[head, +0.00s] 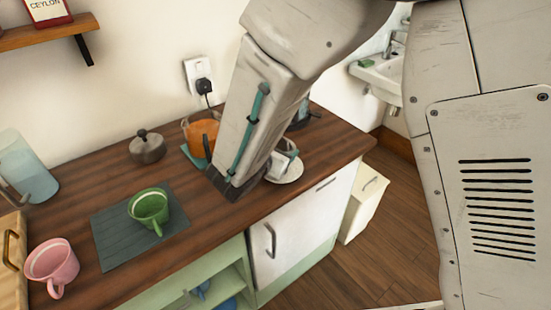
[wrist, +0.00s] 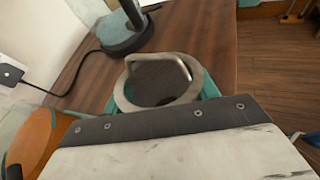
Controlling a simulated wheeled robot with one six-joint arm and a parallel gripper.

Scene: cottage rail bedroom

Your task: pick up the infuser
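The infuser (wrist: 126,99) shows in the wrist view as a grey metal ring with a dark mesh inside and a bent handle across its far side. My gripper (wrist: 160,94) is right at it, with teal parts showing at the left and right of the ring. The dark edge of my gripper body hides the near side, so I cannot tell whether the fingers are closed on it. In the head view my arm reaches down over a white saucer (head: 291,174) near the counter's right end and hides most of the infuser there.
An orange teapot (head: 203,137) stands close left of my gripper. A black kettle base (wrist: 127,38) with a cord is just beyond it. A grey lidded pot (head: 147,149), a green cup (head: 149,207) on a dark mat (head: 115,236) and a pink mug (head: 52,263) are further left.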

